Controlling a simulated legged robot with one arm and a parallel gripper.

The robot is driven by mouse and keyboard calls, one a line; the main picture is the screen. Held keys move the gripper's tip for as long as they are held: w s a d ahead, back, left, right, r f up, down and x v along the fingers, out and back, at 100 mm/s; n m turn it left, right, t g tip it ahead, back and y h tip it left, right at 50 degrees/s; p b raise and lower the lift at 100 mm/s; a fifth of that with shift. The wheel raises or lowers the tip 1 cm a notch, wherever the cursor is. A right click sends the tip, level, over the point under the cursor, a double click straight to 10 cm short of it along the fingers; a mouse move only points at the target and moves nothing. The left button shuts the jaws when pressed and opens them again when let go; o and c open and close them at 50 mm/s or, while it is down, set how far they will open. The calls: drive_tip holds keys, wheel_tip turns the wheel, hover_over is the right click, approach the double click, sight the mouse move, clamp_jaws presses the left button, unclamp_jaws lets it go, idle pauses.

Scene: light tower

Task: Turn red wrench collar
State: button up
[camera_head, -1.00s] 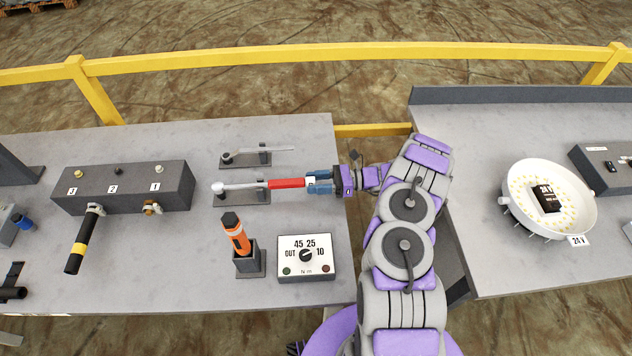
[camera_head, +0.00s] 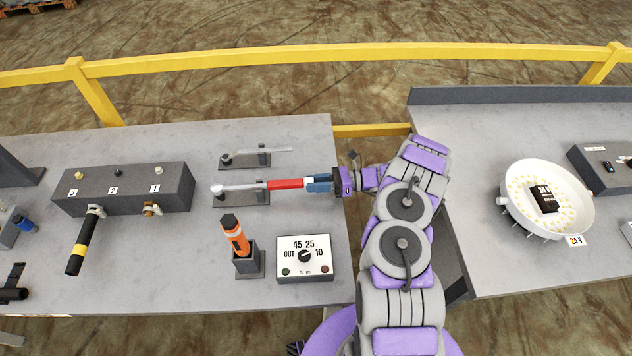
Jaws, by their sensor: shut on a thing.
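A torque wrench with a silver shaft and head and a red collar (camera_head: 286,184) lies in a dark stand (camera_head: 241,199) on the left table. Its head points left and its handle end points right. My gripper (camera_head: 320,184), with blue fingers, comes from the right and is shut on the wrench's handle end, just right of the red collar. A small white band shows between the collar and the fingers. The part of the handle between the fingers is hidden.
A second silver wrench (camera_head: 265,153) rests in a stand behind. A yellow rail (camera_head: 300,56) runs behind the tables. A white round lamp (camera_head: 520,207) stands on the right table.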

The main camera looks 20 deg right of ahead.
drive_tip(key=o, duration=1.1)
drive_tip(key=s+d, duration=0.1)
drive_tip(key=d, duration=0.4)
drive_tip(key=s+d, duration=0.1)
drive_tip(key=d, duration=0.5)
drive_tip(key=s+d, duration=0.1)
drive_tip(key=d, duration=0.5)
drive_tip(key=shift+f, duration=0.1)
drive_tip(key=shift+d, duration=0.1)
